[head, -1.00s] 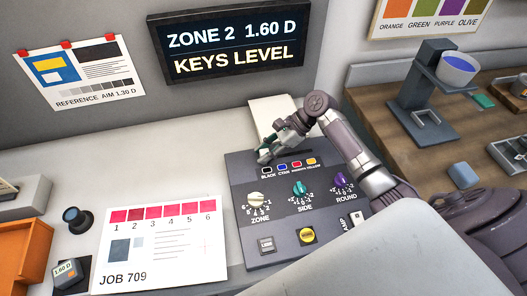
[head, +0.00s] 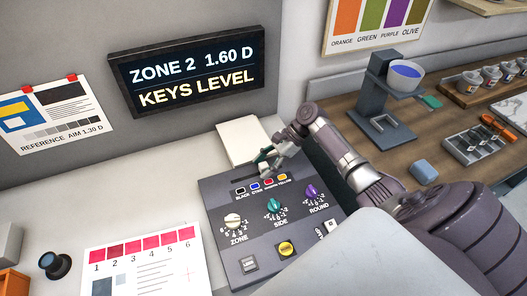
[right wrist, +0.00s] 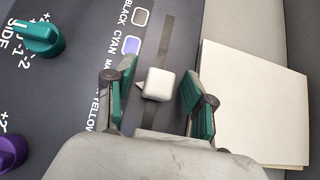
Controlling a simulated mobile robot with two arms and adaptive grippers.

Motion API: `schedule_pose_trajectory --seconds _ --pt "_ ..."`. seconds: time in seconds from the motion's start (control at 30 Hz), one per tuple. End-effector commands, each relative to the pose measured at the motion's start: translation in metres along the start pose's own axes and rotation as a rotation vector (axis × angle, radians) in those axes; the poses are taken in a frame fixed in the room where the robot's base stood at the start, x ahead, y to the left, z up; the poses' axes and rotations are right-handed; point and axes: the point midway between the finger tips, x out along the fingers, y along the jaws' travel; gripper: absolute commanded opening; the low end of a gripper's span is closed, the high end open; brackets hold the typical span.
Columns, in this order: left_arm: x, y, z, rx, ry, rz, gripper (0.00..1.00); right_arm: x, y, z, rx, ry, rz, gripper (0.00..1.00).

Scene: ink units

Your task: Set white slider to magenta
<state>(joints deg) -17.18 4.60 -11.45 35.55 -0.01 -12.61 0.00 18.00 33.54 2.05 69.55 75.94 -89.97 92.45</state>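The white slider (right wrist: 159,84) is a small white block with a pointer, on a dark slot in the grey panel (head: 215,200). In the right wrist view it sits past the cyan lamp (right wrist: 132,48), on the side away from black. A finger hides the lamp beside its pointer. My right gripper (right wrist: 157,76) is open, with green-padded fingers on both sides of the slider and visible gaps. In the head view my right gripper (head: 264,162) is over the panel's upper edge, above the cyan and magenta (head: 269,182) lamps. My left gripper is not in view.
The panel also has zone (head: 233,222), side (head: 275,206) and round (head: 311,192) knobs and a yellow button (head: 286,249). A white paper stack (head: 240,140) lies behind it. A sign (head: 190,72) reads "ZONE 2 1.60 D, KEYS LEVEL". A job sheet (head: 140,262) lies left.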

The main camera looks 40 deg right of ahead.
Motion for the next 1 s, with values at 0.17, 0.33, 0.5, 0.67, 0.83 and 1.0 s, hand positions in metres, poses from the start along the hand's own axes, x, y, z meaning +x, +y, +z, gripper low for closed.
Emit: schedule_pose_trajectory --seconds 0.17,0.33,0.5,0.67,0.83,1.0 --pt "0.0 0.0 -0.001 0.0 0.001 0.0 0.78 0.0 0.0 0.0 0.0 0.0 0.0 0.54" --pt "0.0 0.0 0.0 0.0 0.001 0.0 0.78 -0.011 0.0 0.0 0.0 0.002 -0.002 0.54" --pt "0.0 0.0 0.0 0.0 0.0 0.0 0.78 -0.043 -0.001 -0.001 -0.001 0.003 -0.003 0.54" --pt "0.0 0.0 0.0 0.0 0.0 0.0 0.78 -0.078 -0.001 0.0 0.0 0.003 -0.004 0.54" --pt "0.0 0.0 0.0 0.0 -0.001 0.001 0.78 -0.105 0.0 -0.001 0.001 0.002 -0.001 0.54" --pt "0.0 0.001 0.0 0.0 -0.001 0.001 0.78 -0.119 0.0 -0.001 0.001 0.001 0.0 0.54"
